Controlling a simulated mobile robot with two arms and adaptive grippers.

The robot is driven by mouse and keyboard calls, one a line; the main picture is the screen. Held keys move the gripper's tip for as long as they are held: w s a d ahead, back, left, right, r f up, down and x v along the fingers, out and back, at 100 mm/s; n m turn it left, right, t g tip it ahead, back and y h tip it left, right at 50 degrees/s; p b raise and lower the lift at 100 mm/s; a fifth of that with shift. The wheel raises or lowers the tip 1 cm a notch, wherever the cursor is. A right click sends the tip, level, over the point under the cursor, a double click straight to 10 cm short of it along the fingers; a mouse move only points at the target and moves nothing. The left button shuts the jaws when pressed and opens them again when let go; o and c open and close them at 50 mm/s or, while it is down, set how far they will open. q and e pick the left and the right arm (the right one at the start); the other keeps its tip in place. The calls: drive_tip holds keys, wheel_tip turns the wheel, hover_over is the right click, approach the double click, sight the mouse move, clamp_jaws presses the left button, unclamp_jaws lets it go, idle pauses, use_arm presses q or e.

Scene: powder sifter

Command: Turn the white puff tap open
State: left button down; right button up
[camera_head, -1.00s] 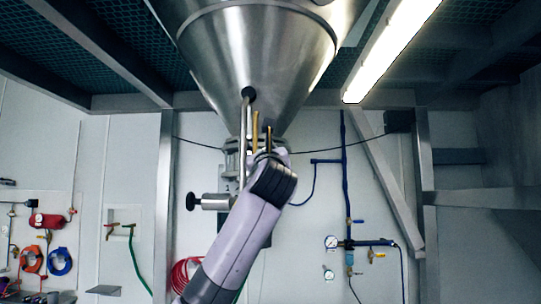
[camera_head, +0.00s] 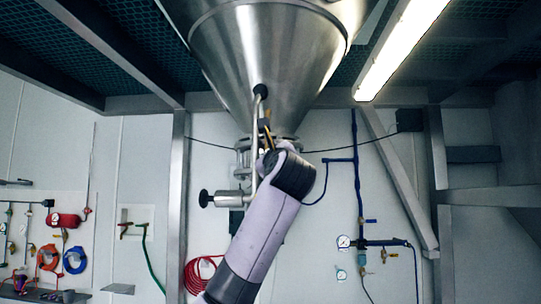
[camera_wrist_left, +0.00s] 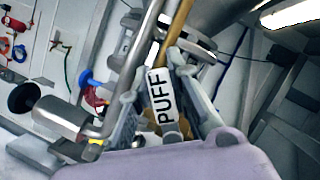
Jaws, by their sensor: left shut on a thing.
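The white puff tap, a white handle with black "PUFF" lettering (camera_wrist_left: 162,98), lies between the fingers of my left gripper (camera_wrist_left: 160,100) in the left wrist view. The fingers are shut on it. It stands tilted beside a bent metal pipe (camera_wrist_left: 135,60) and a brass-coloured rod (camera_wrist_left: 177,25). In the head view my left wrist (camera_head: 292,176) is just below the steel cone (camera_head: 255,60) and hides the tap and most of the gripper. My right gripper is not in view.
A black-knobbed metal cylinder (camera_head: 228,199) sticks out left of my wrist. A thin pipe (camera_head: 254,145) runs down from the cone close to the gripper. Gauges and valves (camera_head: 365,243) are on the wall at right. Frame posts stand either side.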

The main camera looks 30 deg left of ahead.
use_arm(q)
drive_tip(key=c, duration=1.5)
unclamp_jaws()
drive_tip(key=v, duration=1.2)
